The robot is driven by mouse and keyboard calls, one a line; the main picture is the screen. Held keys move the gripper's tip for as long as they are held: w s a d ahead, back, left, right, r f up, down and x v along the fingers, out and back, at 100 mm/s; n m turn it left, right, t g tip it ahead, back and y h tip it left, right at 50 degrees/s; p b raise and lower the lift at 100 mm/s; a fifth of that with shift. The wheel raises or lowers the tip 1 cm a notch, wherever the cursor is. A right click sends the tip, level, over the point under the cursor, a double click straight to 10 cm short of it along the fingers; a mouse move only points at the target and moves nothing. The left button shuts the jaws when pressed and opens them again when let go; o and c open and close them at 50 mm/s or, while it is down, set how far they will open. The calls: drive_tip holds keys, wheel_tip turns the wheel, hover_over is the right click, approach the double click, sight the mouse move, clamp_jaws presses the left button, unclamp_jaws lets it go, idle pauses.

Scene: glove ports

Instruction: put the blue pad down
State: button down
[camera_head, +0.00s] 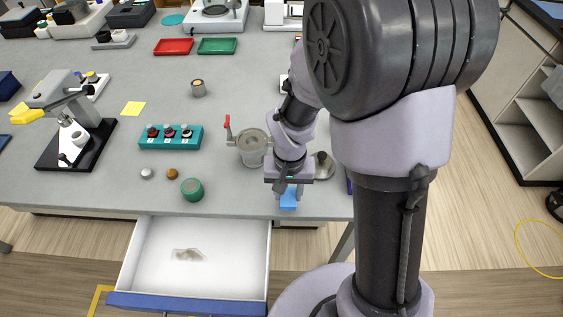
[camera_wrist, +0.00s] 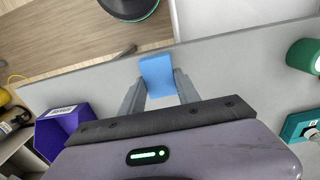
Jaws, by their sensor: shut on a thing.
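The blue pad (camera_wrist: 157,76) is between the two fingertips of my gripper (camera_wrist: 160,88) in the wrist view, and the fingers are shut on it. In the head view the blue pad (camera_head: 289,198) shows below my gripper (camera_head: 289,187), over the front edge area of the grey table (camera_head: 235,203). I cannot tell whether the pad touches the tabletop or hangs just above it.
An open white drawer (camera_head: 215,265) with a small clear item juts out below the table's front edge. A green cylinder (camera_head: 192,189), a teal rack (camera_head: 171,138) and a metal pot (camera_head: 252,148) stand to the left. A purple bin (camera_wrist: 62,128) is at the wrist view's left.

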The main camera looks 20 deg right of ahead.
drive_tip(key=shift+w+d+f, duration=0.1)
drive_tip(key=shift+w+d, duration=0.35)
drive_tip(key=shift+w, duration=0.35)
drive_tip(key=shift+f+b, duration=1.1)
drive_tip(key=shift+f, duration=0.95)
drive_tip(key=c, duration=0.9)
unclamp_jaws()
drive_tip(key=shift+s+a+f, duration=0.1)
drive_tip(key=shift+s, duration=0.1)
drive_tip(key=r+p, duration=0.5)
drive_tip(key=r, duration=0.8)
drive_tip(key=shift+w, duration=0.2)
wheel_tip(320, 180, up, 7)
drive_tip(key=t, duration=0.2)
hover_over(289, 196)
drive_tip(key=s+a+r+t, duration=0.1)
drive_tip(key=s+r, duration=0.2)
drive_tip(key=s+a+r+t+y, duration=0.1)
drive_tip(key=s+r, duration=0.2)
drive_tip(key=s, duration=0.1)
drive_tip(key=s+a+r+t+y, duration=0.1)
drive_tip(key=s+r, duration=0.3)
drive_tip(key=shift+s+a+m+t, duration=0.1)
drive_tip(key=shift+a+m+t, duration=0.05)
drive_tip(key=shift+m+t, duration=0.25)
